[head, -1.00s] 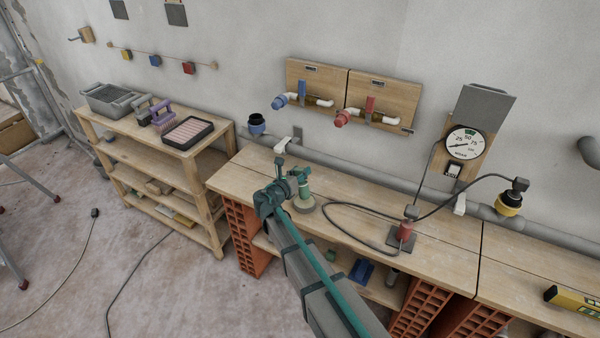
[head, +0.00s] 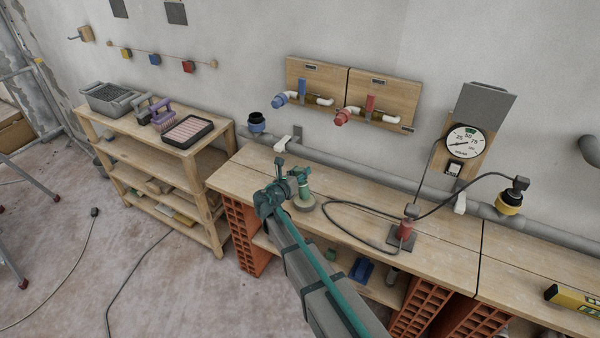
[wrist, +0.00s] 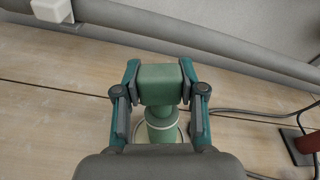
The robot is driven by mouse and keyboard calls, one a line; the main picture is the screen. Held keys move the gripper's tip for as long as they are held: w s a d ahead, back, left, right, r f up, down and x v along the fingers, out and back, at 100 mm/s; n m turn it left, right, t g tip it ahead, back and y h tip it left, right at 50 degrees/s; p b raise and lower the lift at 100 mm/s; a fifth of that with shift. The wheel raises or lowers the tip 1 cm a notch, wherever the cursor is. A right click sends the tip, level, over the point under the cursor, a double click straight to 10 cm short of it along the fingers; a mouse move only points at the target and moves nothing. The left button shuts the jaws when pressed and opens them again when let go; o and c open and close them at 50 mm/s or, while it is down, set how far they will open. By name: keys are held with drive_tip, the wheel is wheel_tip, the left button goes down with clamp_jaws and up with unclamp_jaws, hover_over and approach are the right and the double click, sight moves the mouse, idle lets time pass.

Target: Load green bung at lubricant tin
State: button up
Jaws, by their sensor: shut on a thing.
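The green bung (wrist: 160,85) has a blocky top and a narrower round body below it. My gripper (wrist: 160,92) is shut on the blocky top, with one finger on each side. In the head view the bung (head: 304,190) stands upright below my gripper (head: 298,176). Under it is a low, round, pale tin (head: 304,205), which looks like the lubricant tin, on the bench. In the wrist view the tin's pale rim (wrist: 179,136) shows around the bung's lower end. The bung hides most of the tin's inside, and I cannot tell how deep its lower end sits.
The wooden bench (head: 360,200) carries a looped black cable and a red plug-like piece (head: 404,230) to the right. A grey pipe (head: 370,173) runs along the wall behind. A shelf (head: 205,150) with trays and brushes stands left. Bare bench top lies left of the tin.

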drive_tip(key=shift+f, duration=0.4)
idle(0.3)
drive_tip(key=shift+r, duration=0.1)
idle(0.4)
drive_tip(key=shift+r+p, duration=2.25)
drive_tip(key=shift+r, duration=1.2)
drive_tip(key=shift+a, duration=0.1)
